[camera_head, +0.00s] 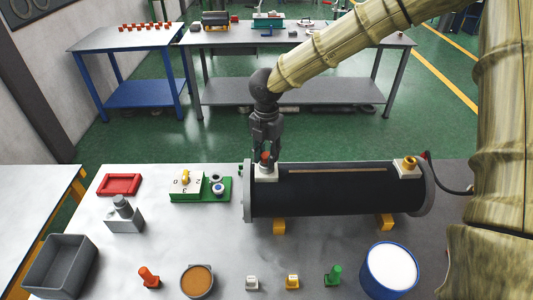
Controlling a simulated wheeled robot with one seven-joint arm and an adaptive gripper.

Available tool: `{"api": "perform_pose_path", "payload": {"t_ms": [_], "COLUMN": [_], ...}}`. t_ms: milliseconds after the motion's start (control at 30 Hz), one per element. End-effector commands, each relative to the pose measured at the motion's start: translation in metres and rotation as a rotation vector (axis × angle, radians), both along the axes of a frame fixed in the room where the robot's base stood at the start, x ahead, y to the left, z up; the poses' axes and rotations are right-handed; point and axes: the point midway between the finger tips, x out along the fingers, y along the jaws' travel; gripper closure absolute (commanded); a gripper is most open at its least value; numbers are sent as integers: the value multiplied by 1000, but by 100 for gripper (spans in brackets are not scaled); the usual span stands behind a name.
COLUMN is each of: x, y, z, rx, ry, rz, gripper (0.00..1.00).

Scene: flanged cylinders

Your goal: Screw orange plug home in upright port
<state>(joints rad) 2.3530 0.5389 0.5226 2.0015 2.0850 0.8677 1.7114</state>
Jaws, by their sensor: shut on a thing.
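A black flanged cylinder (335,198) lies across the right part of the grey workbench, on orange feet. A pale square port (266,173) stands upright on its top at the left end. The orange plug (265,157) is at the top of this port, mostly covered by the fingers. My gripper (266,156) points straight down from above and is shut on the orange plug. How deep the plug sits in the port cannot be told. A second pale port with a brass-coloured fitting (409,162) is on top at the right end.
Along the front stand a red-orange piece (149,278), a brown-filled bowl (197,280), small blocks, a green piece (333,275) and a blue-rimmed tub (388,268). A grey bin (60,267), red tray (119,184) and green-based switch box (190,187) are left. A cable (450,185) runs right.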

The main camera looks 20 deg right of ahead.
Motion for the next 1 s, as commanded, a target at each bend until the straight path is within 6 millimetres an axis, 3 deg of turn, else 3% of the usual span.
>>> {"api": "perform_pose_path", "payload": {"t_ms": [167,200,333,667,1000], "x": [0,0,0,0,0], "y": [0,0,0,0,0], "z": [1,1,1,1,14], "rx": [0,1,1,0,1], "ry": [0,-1,-1,0,-1], "rz": [0,0,0,0,0], "gripper": [100,69,46,46,46]}}
